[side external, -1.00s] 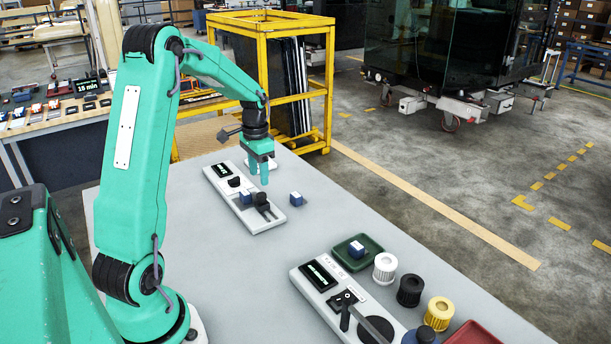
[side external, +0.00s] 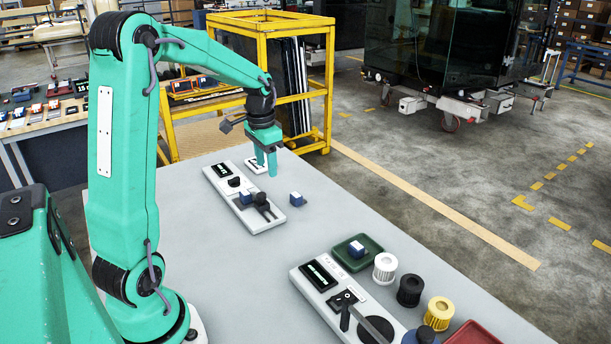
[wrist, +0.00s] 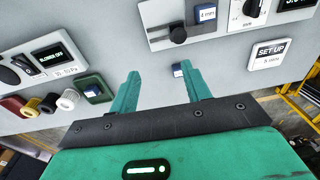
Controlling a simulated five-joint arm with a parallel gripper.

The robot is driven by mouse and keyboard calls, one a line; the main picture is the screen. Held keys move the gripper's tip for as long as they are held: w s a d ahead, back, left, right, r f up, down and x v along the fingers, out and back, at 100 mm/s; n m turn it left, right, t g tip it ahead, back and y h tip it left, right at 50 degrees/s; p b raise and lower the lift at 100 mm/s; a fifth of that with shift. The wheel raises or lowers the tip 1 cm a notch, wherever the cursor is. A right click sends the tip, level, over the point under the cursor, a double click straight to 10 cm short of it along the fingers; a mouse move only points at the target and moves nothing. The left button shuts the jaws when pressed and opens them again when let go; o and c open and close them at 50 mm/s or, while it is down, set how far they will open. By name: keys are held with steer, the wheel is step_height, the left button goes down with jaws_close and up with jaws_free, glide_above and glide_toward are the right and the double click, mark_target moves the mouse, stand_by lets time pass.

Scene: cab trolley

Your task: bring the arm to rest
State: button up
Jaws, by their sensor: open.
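My gripper (side external: 267,168) hangs above the far part of the grey table in the side external view, with its fingers pointing down. In the wrist view its two green fingers (wrist: 160,72) stand apart with nothing held between them. A small blue block with a white top (side external: 297,199) lies on the table, clear of my gripper. The block also shows in the wrist view (wrist: 178,69), beside the right finger.
A white device with a black slider and a blue block (side external: 245,199) lies below my gripper. Nearer are a lever panel (side external: 318,278), a green tray (side external: 342,247), several filters (side external: 385,266) and a red tray (side external: 475,334). A yellow frame (side external: 330,90) stands behind.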

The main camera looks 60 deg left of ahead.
steer(key=s+d+r+t, duration=0.1)
steer(key=s+d+r, duration=0.1)
steer(key=d+r, duration=0.35)
steer(key=s+d+r+t, duration=0.1)
steer(key=s+d+r, duration=0.15)
steer(key=d, duration=0.55)
steer(key=s+d+t, duration=0.3)
steer(key=s+d, duration=0.5)
steer(key=s, duration=0.1)
steer(key=shift+s+d+f, duration=0.15)
steer(key=shift+s+d, duration=0.15)
steer(key=shift+d, duration=0.05)
